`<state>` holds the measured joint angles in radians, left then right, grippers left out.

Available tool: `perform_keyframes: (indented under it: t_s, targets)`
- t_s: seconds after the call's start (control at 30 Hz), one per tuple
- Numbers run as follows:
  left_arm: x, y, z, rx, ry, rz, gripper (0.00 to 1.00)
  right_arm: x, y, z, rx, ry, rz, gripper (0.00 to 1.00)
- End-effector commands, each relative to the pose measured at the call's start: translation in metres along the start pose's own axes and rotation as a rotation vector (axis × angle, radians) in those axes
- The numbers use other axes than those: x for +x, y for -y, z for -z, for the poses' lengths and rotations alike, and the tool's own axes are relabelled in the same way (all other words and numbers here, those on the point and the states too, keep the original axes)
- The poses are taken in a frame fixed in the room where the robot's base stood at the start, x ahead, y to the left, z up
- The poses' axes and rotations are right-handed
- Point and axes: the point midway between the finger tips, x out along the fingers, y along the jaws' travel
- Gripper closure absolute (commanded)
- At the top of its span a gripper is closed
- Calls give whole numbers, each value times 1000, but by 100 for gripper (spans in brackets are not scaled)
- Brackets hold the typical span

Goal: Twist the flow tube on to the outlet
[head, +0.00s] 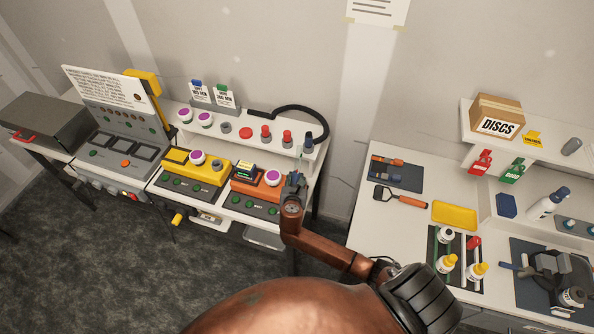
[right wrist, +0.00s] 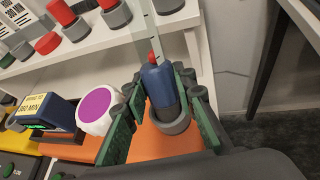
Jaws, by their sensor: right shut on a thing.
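My right gripper (head: 295,184) is over the right end of the orange unit (head: 245,186). In the right wrist view its green-padded fingers (right wrist: 158,108) are shut on a blue piece with a red tip, which I take for the flow tube (right wrist: 158,84). A clear, upright strip shows behind it. The lower end of the blue piece is in or just above a grey ring, likely the outlet (right wrist: 176,126), on the orange unit. I cannot tell whether it is seated. The fingers hide part of the joint. My left gripper is not in view.
A purple-topped white knob (right wrist: 97,110) and a dark blue timer block (right wrist: 47,113) stand close left of the gripper. A shelf (right wrist: 100,45) with red-capped pieces in grey holders is behind. A black hose (head: 318,118) arches over its right end. The right bench (head: 365,215) holds tools and bottles.

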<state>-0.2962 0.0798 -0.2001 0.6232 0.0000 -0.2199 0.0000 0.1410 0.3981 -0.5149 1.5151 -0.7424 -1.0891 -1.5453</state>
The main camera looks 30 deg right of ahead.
Motion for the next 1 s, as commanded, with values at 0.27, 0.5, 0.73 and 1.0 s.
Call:
perform_keyframes:
  t_s: [0.27, 0.5, 0.73, 1.0]
  targets:
    - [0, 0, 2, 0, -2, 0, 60, 0, 0, 0, 0, 0, 0, 100]
    - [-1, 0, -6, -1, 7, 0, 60, 0, -1, 0, 15, 2, 29, 100]
    - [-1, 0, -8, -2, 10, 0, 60, -3, 0, 4, 145, 28, 317, 100]
    - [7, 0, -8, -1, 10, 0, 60, -4, 7, 8, 225, 47, 504, 100]
